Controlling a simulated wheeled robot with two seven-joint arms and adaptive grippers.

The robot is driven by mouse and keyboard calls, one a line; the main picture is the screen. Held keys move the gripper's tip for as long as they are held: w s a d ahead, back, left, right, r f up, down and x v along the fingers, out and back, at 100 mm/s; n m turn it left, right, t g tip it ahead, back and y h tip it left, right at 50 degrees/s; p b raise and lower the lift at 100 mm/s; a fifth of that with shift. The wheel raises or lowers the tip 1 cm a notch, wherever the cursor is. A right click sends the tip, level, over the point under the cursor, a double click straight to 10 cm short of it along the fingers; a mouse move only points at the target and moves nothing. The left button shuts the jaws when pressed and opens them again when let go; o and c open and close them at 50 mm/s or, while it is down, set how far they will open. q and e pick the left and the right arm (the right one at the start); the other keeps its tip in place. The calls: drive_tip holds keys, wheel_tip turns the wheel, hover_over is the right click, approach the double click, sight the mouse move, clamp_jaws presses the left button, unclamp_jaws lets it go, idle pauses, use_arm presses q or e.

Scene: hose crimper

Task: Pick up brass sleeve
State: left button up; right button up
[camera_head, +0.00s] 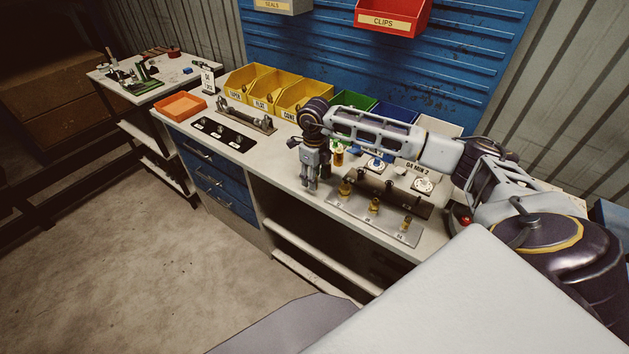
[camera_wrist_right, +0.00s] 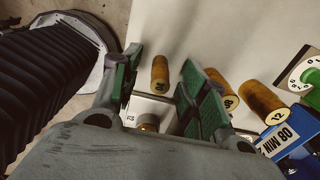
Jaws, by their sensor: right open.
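Several brass sleeves stand on the bench. In the head view, three brass pieces sit at a steel plate (camera_head: 385,233) on the bench's front: one at its left (camera_head: 345,187), one in the middle (camera_head: 374,205) and one at the right (camera_head: 407,223). Another brass piece (camera_head: 338,157) stands farther back, beside my right gripper (camera_head: 309,182). That gripper points down, open and empty, left of the plate. In the right wrist view, its fingers (camera_wrist_right: 153,92) are spread. Brass cylinders show beyond them (camera_wrist_right: 160,74), and a brass top (camera_wrist_right: 148,122) shows low between them. My left gripper is out of view.
Yellow bins (camera_head: 262,85) line the back, with green and blue bins to their right. An orange tray (camera_head: 180,106) and a black plate (camera_head: 223,134) lie to the left. White-topped dials (camera_head: 423,184) stand behind the steel plate.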

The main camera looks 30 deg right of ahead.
drive_tip(key=shift+f, duration=0.6)
drive_tip(key=shift+c, duration=0.4)
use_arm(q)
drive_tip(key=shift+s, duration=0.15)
use_arm(e)
clamp_jaws()
